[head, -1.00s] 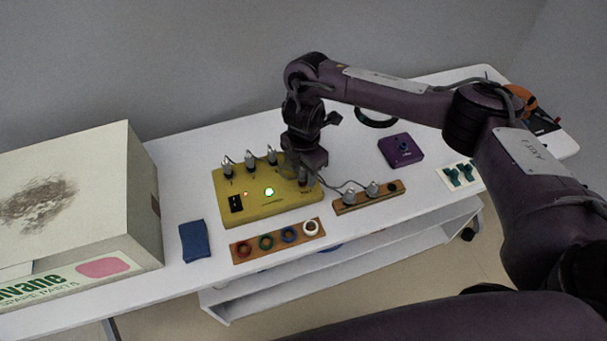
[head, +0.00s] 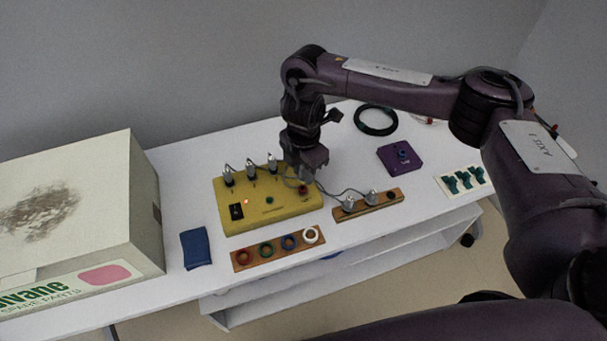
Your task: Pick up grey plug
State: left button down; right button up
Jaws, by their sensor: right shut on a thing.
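My right gripper (head: 304,174) is shut on a grey plug, mostly hidden by the jaws, just above the right end of the yellow box (head: 262,218). A red socket (head: 302,189) shows bare on the box below it. Three grey plugs, such as the middle one (head: 250,167), stand in a row along the box's back edge. Two more grey plugs (head: 348,203) stand in the wooden rack (head: 382,205) to the right, with thin grey cables running up towards the gripper. My left gripper is not in view.
A large carton (head: 85,205) stands at left, beside a blue cloth (head: 195,247). A wooden strip with coloured rings (head: 276,262) lies in front of the yellow box. A purple box (head: 390,162), a black ring (head: 376,133) and a white card with teal pieces (head: 480,190) lie at right.

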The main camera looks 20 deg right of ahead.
notch_tip(320, 180, up, 16)
jog(key=p, duration=0.2)
jog(key=shift+r, duration=0.2)
notch_tip(320, 180, up, 4)
jog(key=p, duration=0.5)
jog(key=shift+f, duration=0.1)
